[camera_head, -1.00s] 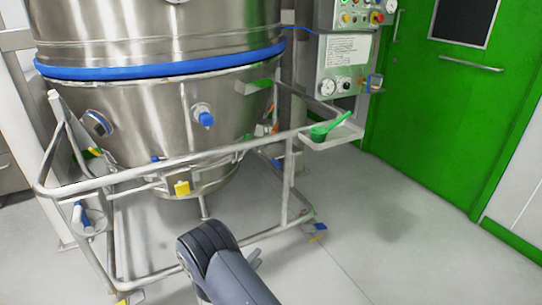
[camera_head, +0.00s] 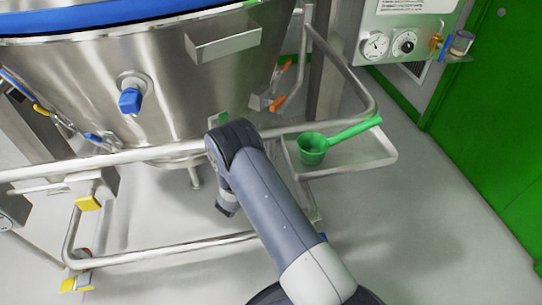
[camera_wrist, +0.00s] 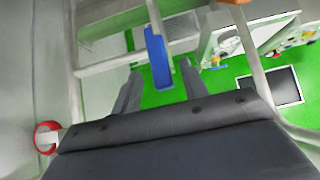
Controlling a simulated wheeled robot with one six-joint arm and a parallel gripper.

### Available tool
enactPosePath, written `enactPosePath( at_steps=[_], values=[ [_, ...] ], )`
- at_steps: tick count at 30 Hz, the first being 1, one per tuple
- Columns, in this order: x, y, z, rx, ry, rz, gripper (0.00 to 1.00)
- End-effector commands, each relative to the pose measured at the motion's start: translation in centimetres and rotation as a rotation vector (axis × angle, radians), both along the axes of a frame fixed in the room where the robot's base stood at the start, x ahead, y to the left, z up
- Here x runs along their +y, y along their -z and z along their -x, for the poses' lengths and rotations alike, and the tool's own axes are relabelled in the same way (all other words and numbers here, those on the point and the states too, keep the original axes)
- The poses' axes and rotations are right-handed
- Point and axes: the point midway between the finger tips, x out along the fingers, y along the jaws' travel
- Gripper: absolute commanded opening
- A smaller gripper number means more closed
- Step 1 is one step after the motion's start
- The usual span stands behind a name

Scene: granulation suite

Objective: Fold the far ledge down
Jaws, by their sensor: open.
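A shallow metal ledge (camera_head: 385,158) sticks out flat from the right end of the tubular rail in the head view. A green scoop (camera_head: 312,150) lies on it, its handle toward the right. I cannot tell for certain that this is the far ledge. My gripper (camera_wrist: 160,76) is open in the wrist view. A blue bar-like piece (camera_wrist: 158,62) shows between and beyond its fingertips; contact cannot be told. In the head view my arm crosses the rail and my gripper is hidden.
The steel vessel (camera_head: 165,85) stands inside the tubular rail (camera_head: 135,155). A control panel (camera_head: 405,25) is at the upper right, beside a green door (camera_head: 490,130). The floor (camera_head: 430,240) right of the rail is clear. The wrist view shows a red ring (camera_wrist: 46,136) at left.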

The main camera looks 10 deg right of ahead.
Motion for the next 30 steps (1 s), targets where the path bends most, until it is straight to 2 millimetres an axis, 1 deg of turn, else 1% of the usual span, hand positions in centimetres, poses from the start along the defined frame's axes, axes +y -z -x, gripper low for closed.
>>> enactPosePath(
  at_steps=[1,6,17,30],
  values=[
    [-0.6,0.2,-0.6,-0.002,0.003,-0.001,0.42],
    [-1.7,0.0,-1.7,-0.001,0.001,-0.001,0.42],
    [-2.0,-0.1,-2.1,0.0,0.0,0.0,0.41],
    [-2.0,-0.1,-2.0,0.0,0.0,0.0,0.05]
  ],
)
